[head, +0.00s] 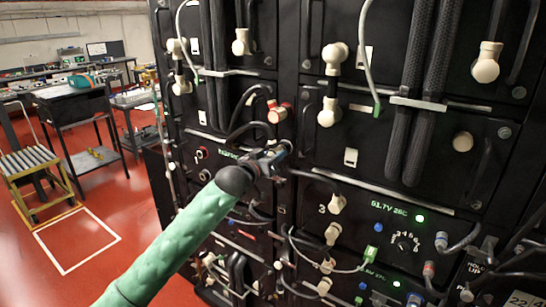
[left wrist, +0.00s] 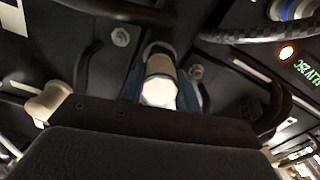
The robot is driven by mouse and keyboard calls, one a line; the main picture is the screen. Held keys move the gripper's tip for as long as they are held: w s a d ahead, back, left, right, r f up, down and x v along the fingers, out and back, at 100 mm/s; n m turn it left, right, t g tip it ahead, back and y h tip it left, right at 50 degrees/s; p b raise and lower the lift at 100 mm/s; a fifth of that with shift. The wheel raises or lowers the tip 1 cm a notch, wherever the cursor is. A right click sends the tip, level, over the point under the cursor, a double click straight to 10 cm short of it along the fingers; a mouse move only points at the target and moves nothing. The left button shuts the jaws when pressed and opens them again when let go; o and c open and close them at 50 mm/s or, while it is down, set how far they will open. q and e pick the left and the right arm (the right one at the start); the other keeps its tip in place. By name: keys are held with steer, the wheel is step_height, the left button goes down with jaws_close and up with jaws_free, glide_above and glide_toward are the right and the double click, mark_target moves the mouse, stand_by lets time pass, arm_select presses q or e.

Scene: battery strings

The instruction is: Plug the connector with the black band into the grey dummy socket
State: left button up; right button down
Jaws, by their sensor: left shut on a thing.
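My left gripper (head: 280,153) is up against the black rack front in the head view, at the end of my green arm. In the left wrist view its blue fingers (left wrist: 161,96) are shut on a pale connector (left wrist: 158,91) with a dark band behind its white end. In the head view the gripper hides most of that connector. I cannot tell whether it is seated in anything. I cannot pick out the grey dummy socket for certain in either view. My right gripper is not in view.
A white connector with a red band (head: 278,113) sits just above the gripper. Other white connectors (head: 487,62) and hanging black cables (head: 423,90) crowd the rack. A panel with green lit text (head: 388,211) is at lower right. Red floor (head: 110,195) is open at left.

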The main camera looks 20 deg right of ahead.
arm_select(q)
steer(key=shift+w+d, duration=0.25)
steer(key=shift+d, duration=0.1)
steer(key=o, duration=1.2)
steer(key=shift+c, duration=0.2)
steer(key=shift+s+a+f, duration=0.1)
steer(key=shift+a, duration=0.05)
steer(key=shift+s+a+b, duration=0.1)
steer(key=shift+a+b, duration=0.15)
steer(key=shift+b, duration=0.1)
steer(key=b+v, duration=0.3)
steer(key=v, duration=0.4)
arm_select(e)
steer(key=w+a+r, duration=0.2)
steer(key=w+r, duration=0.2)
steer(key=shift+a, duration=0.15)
arm_select(q)
steer(key=shift+d, duration=0.1)
